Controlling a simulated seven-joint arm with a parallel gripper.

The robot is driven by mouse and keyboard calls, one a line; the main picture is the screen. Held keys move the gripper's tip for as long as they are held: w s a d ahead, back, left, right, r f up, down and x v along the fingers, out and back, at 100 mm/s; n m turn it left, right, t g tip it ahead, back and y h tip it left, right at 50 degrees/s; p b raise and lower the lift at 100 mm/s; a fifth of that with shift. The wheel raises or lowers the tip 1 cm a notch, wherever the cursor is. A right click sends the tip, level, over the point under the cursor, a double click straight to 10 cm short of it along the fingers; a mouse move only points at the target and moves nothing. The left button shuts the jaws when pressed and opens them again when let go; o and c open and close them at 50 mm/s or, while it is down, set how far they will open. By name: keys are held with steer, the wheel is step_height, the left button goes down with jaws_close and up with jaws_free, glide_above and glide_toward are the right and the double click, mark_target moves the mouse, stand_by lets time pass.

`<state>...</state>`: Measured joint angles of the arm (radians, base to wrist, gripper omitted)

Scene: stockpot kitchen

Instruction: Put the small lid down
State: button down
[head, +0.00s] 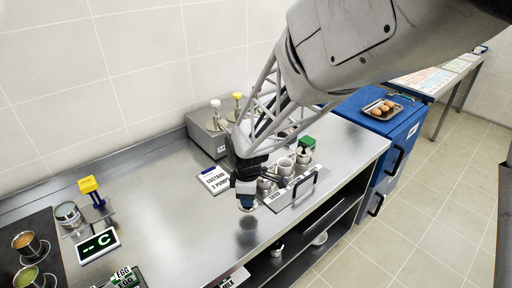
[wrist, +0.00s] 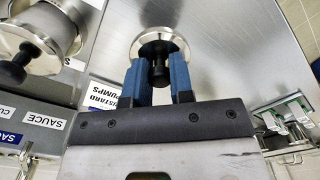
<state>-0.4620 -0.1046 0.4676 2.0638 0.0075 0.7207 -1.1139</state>
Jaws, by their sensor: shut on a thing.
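The small lid (wrist: 172,38) is a round steel disc with a black knob. In the wrist view my gripper (wrist: 161,82) is shut on the knob between its two blue fingers. In the head view my gripper (head: 246,190) is above the steel counter, left of the tray of cups, with the edge of the lid (head: 246,208) just below its fingers. A dark shadow or reflection lies on the counter below, and the lid looks held above the surface.
A tray (head: 312,188) with several steel cups stands right of my gripper. The counter (head: 165,215) between is bare.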

steer(key=shift+w+a+f, duration=0.1)
steer(key=shift+w+a, duration=0.2)
steer(key=shift+w, duration=0.35)
steer(key=shift+w+a+f, duration=0.1)
steer(key=shift+w+a, duration=0.25)
steer(key=shift+w, duration=0.25)
steer(key=shift+w+a, duration=0.3)
steer(key=shift+w, duration=0.35)
steer(key=shift+f, duration=0.1)
steer(key=shift+f, duration=1.65)
steer(key=shift+f, duration=0.15)
steer(key=c, duration=1)
jaws_free()
step_height(320, 180, up, 12)
